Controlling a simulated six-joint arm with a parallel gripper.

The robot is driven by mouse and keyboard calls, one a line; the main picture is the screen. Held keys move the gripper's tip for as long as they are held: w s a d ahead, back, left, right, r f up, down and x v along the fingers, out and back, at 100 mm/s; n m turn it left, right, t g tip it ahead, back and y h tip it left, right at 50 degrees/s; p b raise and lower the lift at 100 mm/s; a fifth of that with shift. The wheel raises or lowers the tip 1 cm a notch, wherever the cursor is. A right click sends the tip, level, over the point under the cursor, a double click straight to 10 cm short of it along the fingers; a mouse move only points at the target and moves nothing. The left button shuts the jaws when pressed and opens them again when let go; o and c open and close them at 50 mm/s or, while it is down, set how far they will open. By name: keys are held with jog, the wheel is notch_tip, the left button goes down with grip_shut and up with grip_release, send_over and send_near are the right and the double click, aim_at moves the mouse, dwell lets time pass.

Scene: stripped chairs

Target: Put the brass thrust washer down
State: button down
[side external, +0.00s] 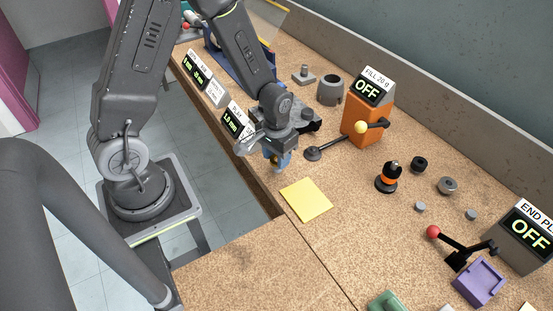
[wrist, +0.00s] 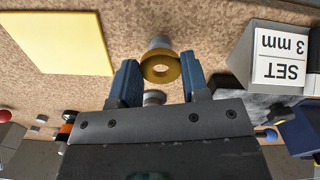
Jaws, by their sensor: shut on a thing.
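The brass thrust washer (wrist: 174,68) is a flat gold ring with a round hole, held between the blue fingertips of my gripper (wrist: 160,68) in the wrist view. The washer is too small and covered there to make out clearly. A yellow square pad (side external: 305,199) lies flat on the bench, below and right of my gripper, and also shows at the wrist view's upper left (wrist: 62,42).
An orange OFF box (side external: 368,118) with a lever stands right of my gripper. Small displays (side external: 235,122) line the front edge at left. A black and orange part (side external: 389,177), small grey pieces and a purple block (side external: 480,283) lie right. Bench around the pad is clear.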

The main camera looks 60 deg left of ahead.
jog(key=shift+f, duration=0.85)
jog(key=shift+f, duration=0.1)
jog(key=c, duration=0.6)
grip_release()
notch_tip(320, 180, up, 12)
jog(key=s+d+r+m+t, duration=0.1)
jog(key=s+d+r+t, duration=0.1)
jog(key=s+r, duration=0.4)
jog(key=s+d+r+m+t, duration=0.2)
jog(key=s+r, duration=0.4)
jog(key=r, duration=0.4)
jog(key=shift+d+t, duration=0.15)
jog(key=shift+t, duration=0.65)
